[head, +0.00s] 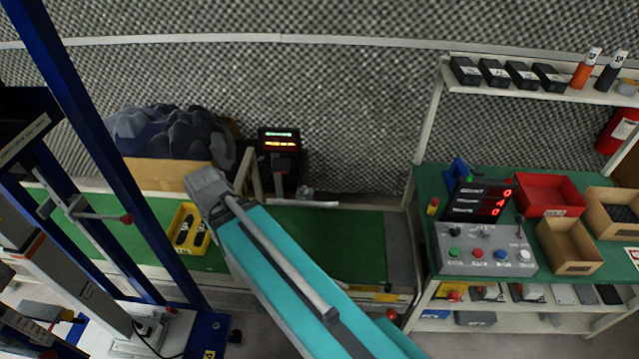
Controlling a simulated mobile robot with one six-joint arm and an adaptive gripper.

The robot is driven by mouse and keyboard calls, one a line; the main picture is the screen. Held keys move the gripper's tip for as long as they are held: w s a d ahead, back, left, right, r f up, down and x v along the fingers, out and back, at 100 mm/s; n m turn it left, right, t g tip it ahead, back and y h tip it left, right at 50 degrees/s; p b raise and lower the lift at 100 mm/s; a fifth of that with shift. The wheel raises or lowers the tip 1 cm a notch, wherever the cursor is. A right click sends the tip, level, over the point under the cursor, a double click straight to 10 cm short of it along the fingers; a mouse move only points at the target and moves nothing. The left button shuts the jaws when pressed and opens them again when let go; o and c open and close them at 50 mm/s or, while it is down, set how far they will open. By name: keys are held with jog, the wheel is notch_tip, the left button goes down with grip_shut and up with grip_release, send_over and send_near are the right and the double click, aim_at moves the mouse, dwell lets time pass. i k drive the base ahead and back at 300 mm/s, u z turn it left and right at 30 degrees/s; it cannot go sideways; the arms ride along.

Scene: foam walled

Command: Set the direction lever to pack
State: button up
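A grey control box (485,249) stands on the green bench at the right. It has several coloured buttons along its front and small switches or levers on top. A thin upright lever with a dark knob (520,219) rises at its right rear. Another lever, a horizontal rod with a red knob (127,218), sticks out from the blue frame at the left. I cannot read which one is the direction lever or its marked positions. My teal arm crosses the lower middle, ending in a grey joint left of centre. I cannot make out my gripper's fingers.
A black display with red digits (478,201) stands behind the control box. A red bin (548,194) and cardboard boxes (569,246) sit to its right. A yellow tray (187,230) lies on the left bench, beside my arm. A shelf (540,92) overhangs the right bench.

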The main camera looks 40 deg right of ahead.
aim_at(519, 218)
jog(key=z, duration=2.85)
